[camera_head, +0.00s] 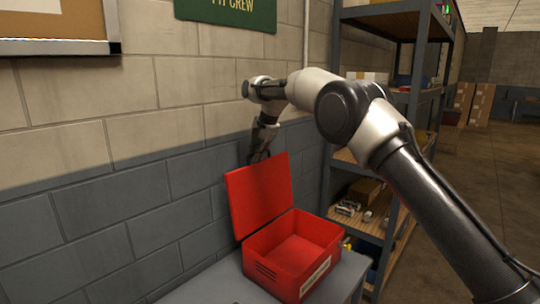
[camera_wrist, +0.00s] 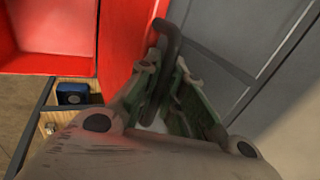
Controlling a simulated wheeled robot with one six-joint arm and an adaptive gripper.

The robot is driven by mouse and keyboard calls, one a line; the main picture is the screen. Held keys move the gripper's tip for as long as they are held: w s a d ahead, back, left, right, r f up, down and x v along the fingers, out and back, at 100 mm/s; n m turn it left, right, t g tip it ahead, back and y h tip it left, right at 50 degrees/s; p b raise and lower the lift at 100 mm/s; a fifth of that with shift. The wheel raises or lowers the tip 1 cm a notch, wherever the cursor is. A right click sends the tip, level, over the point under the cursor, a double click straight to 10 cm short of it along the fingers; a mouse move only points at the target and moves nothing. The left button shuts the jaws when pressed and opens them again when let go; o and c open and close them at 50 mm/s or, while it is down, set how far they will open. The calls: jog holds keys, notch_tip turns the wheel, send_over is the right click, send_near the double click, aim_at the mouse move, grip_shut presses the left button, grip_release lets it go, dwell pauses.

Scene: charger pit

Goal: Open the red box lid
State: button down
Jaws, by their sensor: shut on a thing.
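The red box (camera_head: 306,274) sits on a grey bench, with a pale label on its front. Its red lid (camera_head: 258,195) stands raised, tilted back toward the wall, and the box mouth is open. The inside looks empty. My gripper (camera_head: 261,150) is at the lid's top edge. In the wrist view, the fingers of my gripper (camera_wrist: 165,75) close around a dark curved handle (camera_wrist: 170,40) beside the red lid (camera_wrist: 123,35). The open box's red inside (camera_wrist: 50,25) shows at upper left. The fingers partly hide the handle.
A grey-and-cream block wall (camera_head: 120,190) is close behind the lid. The bench (camera_head: 225,282) has bare room left of the box. A metal shelf rack (camera_head: 385,150) with wooden shelves and several items stands at right. A blue item (camera_wrist: 72,94) shows in the wrist view.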

jog(key=shift+w+a+f, duration=0.2)
jog(key=shift+w+a, duration=0.25)
jog(key=shift+a, duration=0.35)
jog(key=c, duration=1.5)
grip_release()
jog(key=shift+d, duration=0.1)
jog(key=v, duration=1.2)
